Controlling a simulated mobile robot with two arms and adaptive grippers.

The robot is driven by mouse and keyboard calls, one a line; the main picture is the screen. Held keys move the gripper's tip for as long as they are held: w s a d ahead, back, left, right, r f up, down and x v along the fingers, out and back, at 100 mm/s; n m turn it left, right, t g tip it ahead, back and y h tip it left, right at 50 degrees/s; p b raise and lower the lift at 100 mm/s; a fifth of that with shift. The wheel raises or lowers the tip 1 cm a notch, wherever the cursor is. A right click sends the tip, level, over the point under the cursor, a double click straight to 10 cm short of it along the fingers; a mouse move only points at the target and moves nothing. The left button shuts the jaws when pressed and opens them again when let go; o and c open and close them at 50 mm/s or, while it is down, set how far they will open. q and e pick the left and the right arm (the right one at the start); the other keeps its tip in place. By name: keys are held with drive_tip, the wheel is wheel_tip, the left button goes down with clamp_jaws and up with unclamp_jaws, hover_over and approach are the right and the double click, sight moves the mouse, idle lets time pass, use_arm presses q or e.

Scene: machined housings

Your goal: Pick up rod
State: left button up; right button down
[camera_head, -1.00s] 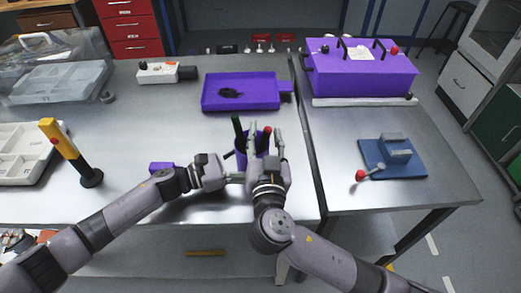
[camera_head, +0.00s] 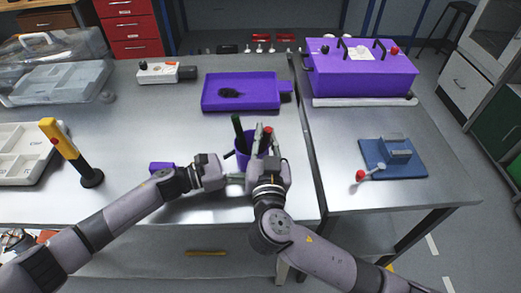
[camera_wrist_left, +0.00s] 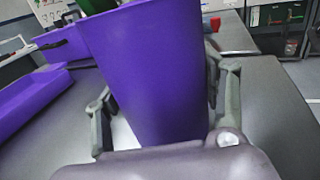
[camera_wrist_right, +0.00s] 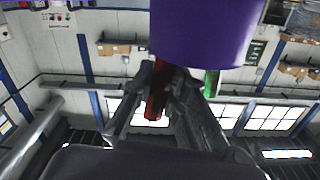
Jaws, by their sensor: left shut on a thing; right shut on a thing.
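A purple cup (camera_head: 244,158) stands near the front edge of the left table. A dark green rod (camera_head: 238,127) leans in it, and a red-tipped rod (camera_head: 268,131) rises at its right side. My left gripper (camera_head: 236,178) is shut on the cup low down; the left wrist view shows the cup (camera_wrist_left: 150,75) between its fingers (camera_wrist_left: 165,110). My right gripper (camera_head: 265,145) is shut on the red rod; the right wrist view shows the red rod (camera_wrist_right: 155,97) between its fingers (camera_wrist_right: 163,85), beside the cup. The lower ends of both rods are hidden.
A purple tray (camera_head: 210,103) lies behind the cup. A yellow-and-black upright tool (camera_head: 65,145) and a white compartment tray (camera_head: 18,165) are at left. A blue plate fixture (camera_head: 405,172) and a purple box (camera_head: 350,82) are on the right table. A gap separates the tables.

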drive_tip(key=shift+r, duration=0.1)
use_arm(q)
drive_tip(key=o, duration=1.3)
drive_tip(key=shift+c, duration=0.2)
use_arm(e)
wheel_tip(320, 180, up, 18)
